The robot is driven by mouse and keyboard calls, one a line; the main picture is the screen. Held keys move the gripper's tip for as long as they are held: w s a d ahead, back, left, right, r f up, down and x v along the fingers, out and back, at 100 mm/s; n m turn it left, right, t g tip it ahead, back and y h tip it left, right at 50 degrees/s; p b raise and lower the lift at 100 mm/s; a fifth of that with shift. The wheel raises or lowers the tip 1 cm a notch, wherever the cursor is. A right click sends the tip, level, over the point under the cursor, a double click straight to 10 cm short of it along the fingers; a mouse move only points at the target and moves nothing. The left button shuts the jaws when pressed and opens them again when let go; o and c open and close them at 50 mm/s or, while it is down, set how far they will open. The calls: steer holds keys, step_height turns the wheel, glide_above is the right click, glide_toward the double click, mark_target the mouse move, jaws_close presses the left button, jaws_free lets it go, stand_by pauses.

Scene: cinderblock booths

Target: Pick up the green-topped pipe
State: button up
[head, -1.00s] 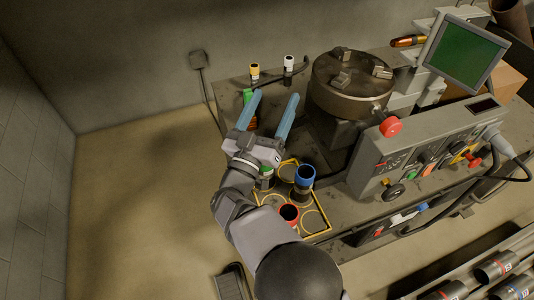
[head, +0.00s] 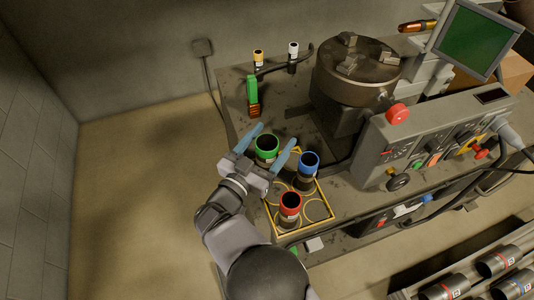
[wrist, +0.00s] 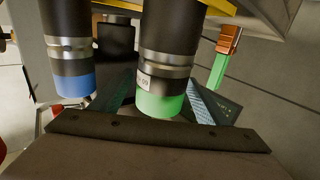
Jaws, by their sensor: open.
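The green-topped pipe (head: 266,149) is a dark upright cylinder with a green rim, standing at the back left of the yellow-outlined rack area. In the wrist view the pipe (wrist: 166,60) shows a metal band, a small white label and its green end. My gripper (head: 273,137) is open, with one blue finger on either side of the pipe in the head view. The wrist view also shows the pipe between the fingers. Contact cannot be told. The pipe's lower part is hidden in the head view by my gripper.
A blue-topped pipe (head: 308,165) stands close on the right, and a red-topped pipe (head: 289,207) stands in front. A green-handled brush (head: 252,90) is behind. A round chuck (head: 356,72) and a control panel (head: 430,140) stand to the right. Floor at left is clear.

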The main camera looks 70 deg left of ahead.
steer(key=shift+x, duration=0.85)
steer(key=shift+c, duration=0.4)
steer(key=c, duration=1.4)
steer(key=shift+r, duration=0.1)
steer(key=shift+c, duration=0.2)
step_height(320, 180, up, 10)
steer(key=shift+b, duration=0.45)
